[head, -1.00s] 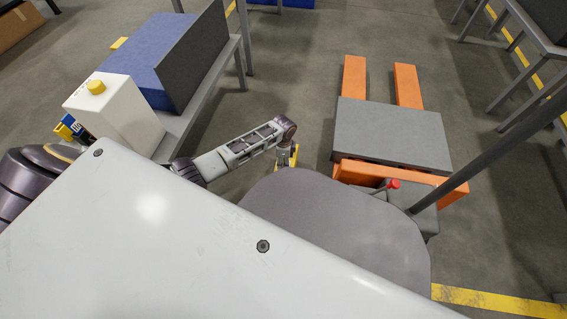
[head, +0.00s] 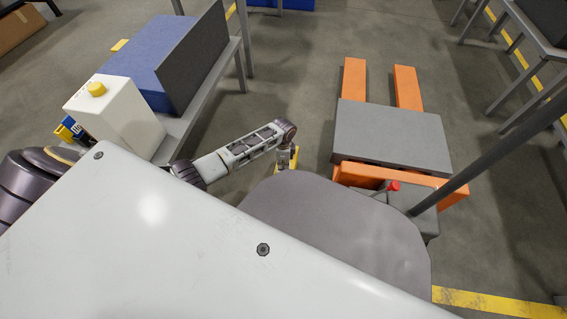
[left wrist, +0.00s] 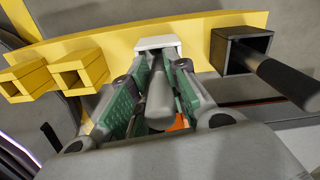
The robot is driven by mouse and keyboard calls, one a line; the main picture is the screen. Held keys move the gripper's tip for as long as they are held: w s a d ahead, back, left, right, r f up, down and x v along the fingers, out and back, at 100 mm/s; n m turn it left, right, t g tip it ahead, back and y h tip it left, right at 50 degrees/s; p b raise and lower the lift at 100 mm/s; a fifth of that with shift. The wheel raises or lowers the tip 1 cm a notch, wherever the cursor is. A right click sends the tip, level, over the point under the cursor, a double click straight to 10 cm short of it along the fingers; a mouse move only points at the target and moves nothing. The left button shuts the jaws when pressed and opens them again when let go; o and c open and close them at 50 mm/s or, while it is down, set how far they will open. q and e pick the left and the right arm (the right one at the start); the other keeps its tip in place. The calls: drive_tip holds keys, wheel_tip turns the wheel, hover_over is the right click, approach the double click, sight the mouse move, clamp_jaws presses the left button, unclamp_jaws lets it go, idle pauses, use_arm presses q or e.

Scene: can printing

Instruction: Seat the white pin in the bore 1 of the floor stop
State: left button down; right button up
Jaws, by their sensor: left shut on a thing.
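The floor stop (left wrist: 120,42) is a yellow bar across the top of the left wrist view. It carries two yellow square sockets at left, a white one (left wrist: 158,42) in the middle and a dark one (left wrist: 238,48) at right. Which socket is bore 1 I cannot tell. In the head view a yellow piece shows beside my left wrist (head: 284,156). My right gripper is out of view.
A dark rod (left wrist: 288,82) projects at the dark socket, close to the right of my gripper. In the head view an orange pallet jack (head: 405,95) with a grey slab (head: 392,137) stands to the right. A bench with a white box (head: 115,112) stands left.

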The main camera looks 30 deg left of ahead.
use_arm(q)
drive_tip(key=shift+r, duration=0.15)
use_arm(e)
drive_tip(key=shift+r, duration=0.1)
use_arm(q)
drive_tip(key=shift+r+p, duration=2.2)
drive_tip(key=shift+r, duration=2)
drive_tip(key=shift+r+p, duration=0.5)
drive_tip(key=shift+r, duration=0.15)
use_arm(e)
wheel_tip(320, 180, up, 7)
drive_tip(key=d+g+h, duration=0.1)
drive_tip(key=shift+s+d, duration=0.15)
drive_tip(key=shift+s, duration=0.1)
use_arm(q)
drive_tip(key=shift+w, duration=0.15)
